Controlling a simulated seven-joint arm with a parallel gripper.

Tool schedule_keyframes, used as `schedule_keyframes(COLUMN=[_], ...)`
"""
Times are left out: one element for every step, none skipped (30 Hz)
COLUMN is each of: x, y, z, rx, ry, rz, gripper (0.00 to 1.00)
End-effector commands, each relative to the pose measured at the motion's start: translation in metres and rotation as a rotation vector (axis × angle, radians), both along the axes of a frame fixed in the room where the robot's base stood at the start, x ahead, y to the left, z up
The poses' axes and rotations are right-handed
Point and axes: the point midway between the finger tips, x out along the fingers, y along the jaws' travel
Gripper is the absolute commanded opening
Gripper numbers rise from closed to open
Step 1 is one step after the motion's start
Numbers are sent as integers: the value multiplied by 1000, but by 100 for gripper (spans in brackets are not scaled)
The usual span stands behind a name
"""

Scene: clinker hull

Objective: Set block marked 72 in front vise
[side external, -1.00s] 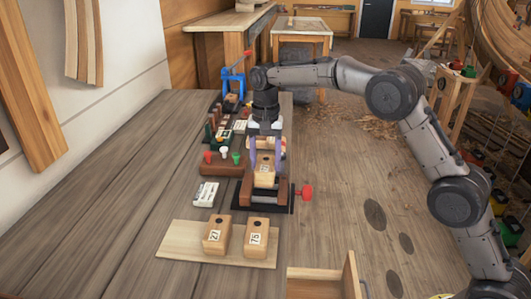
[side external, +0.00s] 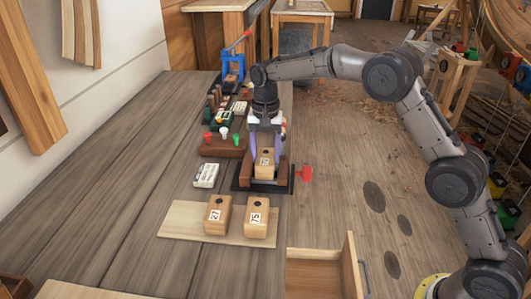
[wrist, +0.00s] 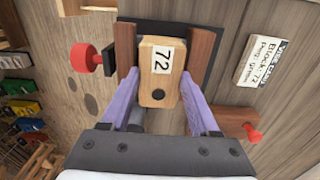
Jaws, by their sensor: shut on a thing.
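The block marked 72 (side external: 265,163) is a light wooden block with a white label and a dark hole. It is upright between the brown wooden jaws of the front vise (side external: 246,168), which has a dark base and a red handle. My gripper (side external: 266,150) is shut on the block, pointing down from above. In the wrist view the block (wrist: 161,88) shows its 72 label, with the purple fingers of my gripper (wrist: 162,92) at its sides and the vise jaws (wrist: 203,52) beyond. Whether the block touches the vise floor is hidden.
Blocks marked 27 (side external: 217,216) and 75 (side external: 256,218) stand on a pale board (side external: 184,218) in front. A white card (side external: 206,175) lies left of the vise. Coloured pegs in a rack (side external: 222,148) and a blue vise (side external: 233,66) stand behind. The left tabletop is clear.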

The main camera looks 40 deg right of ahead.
Motion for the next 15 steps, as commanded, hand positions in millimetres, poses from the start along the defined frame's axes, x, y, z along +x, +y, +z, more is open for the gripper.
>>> schedule_keyframes(x=[0, 0, 0, 0, 0, 0, 0, 0, 0, 0, 0, 0, 0, 0, 0], y=[0, 0, 0, 0, 0, 0, 0, 0, 0, 0, 0, 0, 0, 0, 0], z=[0, 0, 0, 0, -1, -1, -2, -2, -3, -3, -3, -4, -4, -5, -5], rx=[0, 0, 0, 0, 0, 0, 0, 0, 0, 0, 0, 0, 0, 0, 0], ry=[-1, -1, -1, -1, -1, -1, -1, -1, -1, -1, -1, -1, -1, -1, -1], rz=[0, 0, 0, 0, 0, 0, 0, 0, 0, 0, 0, 0, 0, 0, 0], gripper=[6, 6, 6, 6, 6, 6, 6, 6, 6, 6, 6, 6, 6, 6, 6])
